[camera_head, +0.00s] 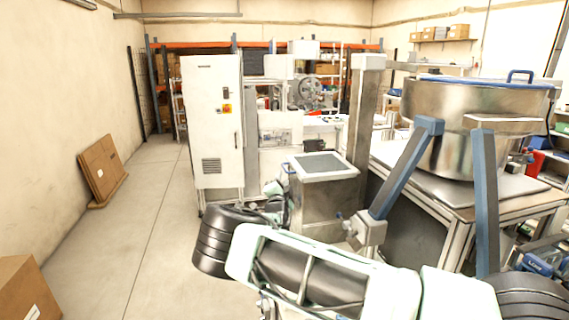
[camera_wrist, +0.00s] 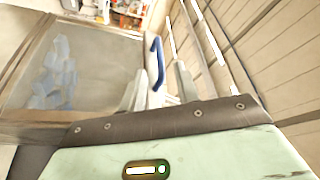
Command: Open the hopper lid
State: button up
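The hopper is a square metal box (camera_head: 325,200) in the middle of the head view. Its lid (camera_head: 322,164) is flat with a grey panel and lies level on top, closed. A blue handle (camera_head: 286,168) sticks out at the lid's left edge. In the wrist view the lid (camera_wrist: 95,70) fills the left side and the blue handle (camera_wrist: 158,62) stands upright near the centre. My gripper (camera_wrist: 160,84) is open, with one finger on each side of the handle in the picture. I cannot tell how deep the handle sits between them. In the head view my arm mostly hides the gripper.
A large steel bowl (camera_head: 440,105) with a blue-rimmed cover stands on a table (camera_head: 500,207) to the right. A grey post (camera_head: 363,110) rises just behind the hopper. A white cabinet (camera_head: 212,125) stands behind left.

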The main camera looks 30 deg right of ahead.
aim_at(284, 167)
jog(key=p+x, duration=0.2)
jog(key=x, duration=0.6)
jog(key=shift+p, duration=0.35)
grip_shut()
